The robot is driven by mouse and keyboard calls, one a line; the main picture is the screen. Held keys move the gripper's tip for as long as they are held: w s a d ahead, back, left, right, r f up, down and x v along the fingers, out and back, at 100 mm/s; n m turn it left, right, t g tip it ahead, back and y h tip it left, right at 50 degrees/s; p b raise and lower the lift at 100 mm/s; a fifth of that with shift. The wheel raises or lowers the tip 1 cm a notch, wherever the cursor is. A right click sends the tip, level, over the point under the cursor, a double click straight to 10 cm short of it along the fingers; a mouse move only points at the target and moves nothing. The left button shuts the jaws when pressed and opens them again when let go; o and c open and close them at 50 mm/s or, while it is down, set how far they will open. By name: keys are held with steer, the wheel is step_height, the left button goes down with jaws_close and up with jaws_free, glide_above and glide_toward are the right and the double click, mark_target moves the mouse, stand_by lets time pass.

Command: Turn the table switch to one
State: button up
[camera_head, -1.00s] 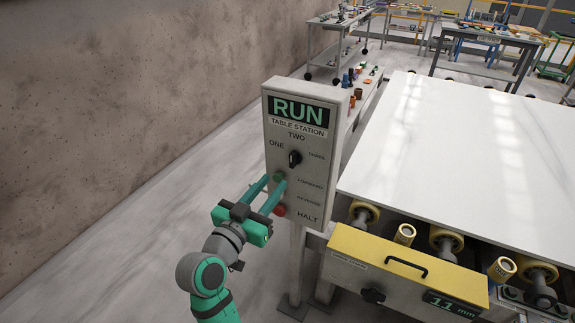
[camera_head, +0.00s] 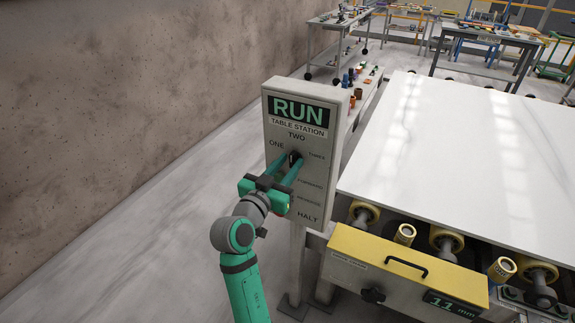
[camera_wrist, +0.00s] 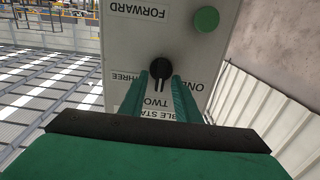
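The table switch is a black rotary knob (camera_head: 294,154) on the grey station panel (camera_head: 318,180), with ONE, TWO and THREE lettered around it. In the wrist view, which shows the panel upside down, the knob (camera_wrist: 160,66) has its pointer towards TWO. My gripper (camera_head: 290,160) is open in front of the knob. In the wrist view its two green fingers (camera_wrist: 161,76) lie one on each side of the knob's pointer, with gaps visible. Whether the tips touch the knob or panel cannot be told.
A green button (camera_wrist: 206,18) sits on the panel near FORWARD. My gripper hides the lower buttons in the head view. A white slab (camera_head: 455,150) on rollers and a yellow drawer front (camera_head: 400,270) stand to the right. Floor is free to the left.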

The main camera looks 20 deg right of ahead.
jaws_close()
steer(key=shift+n, duration=0.3)
steer(key=n, duration=0.5)
steer(key=shift+w+a+f, duration=0.15)
steer(key=shift+w+a, duration=0.05)
steer(key=n, duration=0.6)
steer(key=shift+w+a+f, duration=0.1)
steer(key=shift+w+f, duration=0.05)
steer(key=shift+n, duration=0.3)
jaws_free()
